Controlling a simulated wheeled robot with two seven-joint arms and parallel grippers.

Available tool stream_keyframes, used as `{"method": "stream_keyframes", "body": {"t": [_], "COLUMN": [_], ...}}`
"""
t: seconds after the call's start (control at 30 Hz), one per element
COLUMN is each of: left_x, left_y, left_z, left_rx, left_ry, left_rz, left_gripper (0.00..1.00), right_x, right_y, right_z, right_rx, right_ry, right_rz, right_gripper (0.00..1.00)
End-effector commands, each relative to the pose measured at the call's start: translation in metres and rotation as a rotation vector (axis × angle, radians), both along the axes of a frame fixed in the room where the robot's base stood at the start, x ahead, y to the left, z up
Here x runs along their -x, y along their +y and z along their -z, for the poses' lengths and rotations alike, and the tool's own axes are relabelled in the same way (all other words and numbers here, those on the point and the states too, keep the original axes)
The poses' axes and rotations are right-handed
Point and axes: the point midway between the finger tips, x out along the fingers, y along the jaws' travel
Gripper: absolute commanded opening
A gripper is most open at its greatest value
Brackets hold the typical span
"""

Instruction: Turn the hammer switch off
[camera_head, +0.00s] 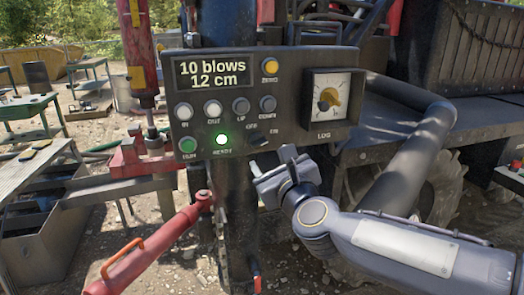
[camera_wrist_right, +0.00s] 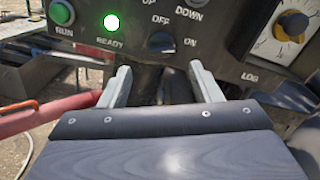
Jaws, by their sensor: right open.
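The hammer switch (camera_head: 259,139) is a small dark rotary knob low on the black control panel (camera_head: 345,140), between the OFF and ON labels. In the right wrist view the knob (camera_wrist_right: 161,42) sits above and between my fingertips; its exact pointing direction is hard to read. My right gripper (camera_head: 275,167) is open and empty, just below the switch and in front of the panel. Its two grey fingers (camera_wrist_right: 160,70) are spread apart in the wrist view, with no visible contact with the knob. My left gripper is not in view.
The panel carries a display (camera_head: 214,73) reading "10 blows 12 cm", several buttons, a lit green READY lamp (camera_head: 221,139) and a LOG dial (camera_head: 328,98). A red lever (camera_head: 150,250) with an orange handle stands lower left. A grey pipe (camera_head: 410,155) runs behind my right arm.

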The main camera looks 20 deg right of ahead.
Motion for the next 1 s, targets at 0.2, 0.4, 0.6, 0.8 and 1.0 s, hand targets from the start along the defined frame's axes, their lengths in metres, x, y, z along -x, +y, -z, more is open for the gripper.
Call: {"method": "stream_keyframes", "body": {"t": [0.2, 0.4, 0.6, 0.8, 1.0], "left_x": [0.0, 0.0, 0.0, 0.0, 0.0], "left_y": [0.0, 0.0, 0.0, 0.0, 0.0], "left_z": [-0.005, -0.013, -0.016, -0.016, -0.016], "left_rx": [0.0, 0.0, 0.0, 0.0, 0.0], "left_ry": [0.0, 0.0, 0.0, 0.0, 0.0], "left_rz": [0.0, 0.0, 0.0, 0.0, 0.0], "left_gripper": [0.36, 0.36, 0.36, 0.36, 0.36], "right_x": [-0.027, -0.058, -0.075, -0.078, -0.077], "right_y": [0.0, 0.001, 0.001, 0.001, 0.001], "right_z": [-0.001, -0.002, -0.001, -0.001, -0.001], "right_rx": [-0.018, -0.016, -0.015, -0.014, -0.013], "right_ry": [0.001, 0.0, -0.001, -0.002, -0.002], "right_rz": [0.008, 0.006, 0.007, 0.008, 0.007], "right_gripper": [0.58, 0.58, 0.58, 0.58, 0.43]}}
